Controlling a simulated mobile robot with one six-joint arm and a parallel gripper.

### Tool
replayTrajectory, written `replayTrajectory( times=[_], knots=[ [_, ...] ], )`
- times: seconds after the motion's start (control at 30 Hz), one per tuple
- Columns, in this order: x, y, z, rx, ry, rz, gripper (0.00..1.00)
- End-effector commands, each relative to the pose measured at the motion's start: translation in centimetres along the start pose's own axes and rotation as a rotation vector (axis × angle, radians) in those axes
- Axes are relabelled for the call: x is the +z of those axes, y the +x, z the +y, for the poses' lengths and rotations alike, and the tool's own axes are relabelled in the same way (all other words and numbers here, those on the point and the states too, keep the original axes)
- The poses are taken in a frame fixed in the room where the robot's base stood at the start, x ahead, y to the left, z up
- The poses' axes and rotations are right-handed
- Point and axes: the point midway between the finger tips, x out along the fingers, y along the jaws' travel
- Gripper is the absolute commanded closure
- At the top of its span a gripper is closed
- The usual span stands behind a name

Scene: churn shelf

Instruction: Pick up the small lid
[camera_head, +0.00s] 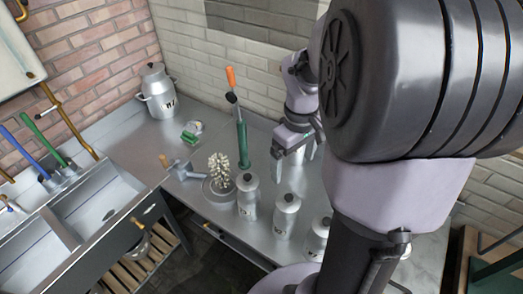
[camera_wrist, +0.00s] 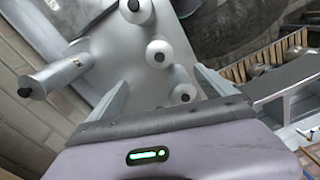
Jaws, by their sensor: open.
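Several small metal canisters stand on the metal counter (camera_head: 170,215), each with a domed lid and a dark knob. In the head view, one lid (camera_head: 247,181) is at the left of the front row, one lid (camera_head: 287,202) is in the middle, and another canister (camera_head: 318,238) is partly behind my arm. I cannot tell which is the small lid. My gripper (camera_head: 290,151) is open, pointing down above the counter behind this row. In the wrist view, my gripper (camera_wrist: 161,80) has its fingers apart, with nothing held; a white lid (camera_wrist: 158,53) shows beyond and between them.
A large churn (camera_head: 159,92) stands at the back left. A green tool with an orange end (camera_head: 242,140) stands upright left of my gripper. A whitish brush (camera_head: 219,170) is nearby. Sinks (camera_head: 105,205) are at the left; a brick wall is behind.

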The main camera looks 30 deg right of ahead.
Motion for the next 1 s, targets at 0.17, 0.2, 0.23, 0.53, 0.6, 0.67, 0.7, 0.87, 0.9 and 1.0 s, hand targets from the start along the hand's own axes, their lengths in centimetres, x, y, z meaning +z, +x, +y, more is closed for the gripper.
replayTrajectory(
  times=[0.17,0.2,0.23,0.53,0.6,0.67,0.7,0.87,0.9,1.0],
  knots=[
    [0.1,6.1,-0.1,-0.004,0.001,-0.005,0.06],
    [0.1,7.2,-0.1,-0.004,0.001,-0.005,0.06],
    [0.1,8.0,-0.1,-0.004,0.001,-0.004,0.06],
    [0.1,12.7,0.3,-0.003,0.003,-0.003,0.06],
    [0.1,14.2,0.7,-0.003,0.003,-0.003,0.06],
    [0.1,15.3,0.7,-0.002,0.002,-0.002,0.06],
    [0.1,15.8,0.7,-0.002,0.002,-0.001,0.06],
    [0.1,16.2,0.8,0.000,0.003,0.001,0.06],
    [0.1,16.2,0.8,0.000,0.003,0.001,0.06],
    [0.1,16.1,0.8,0.000,0.003,0.001,0.12]
  ],
)
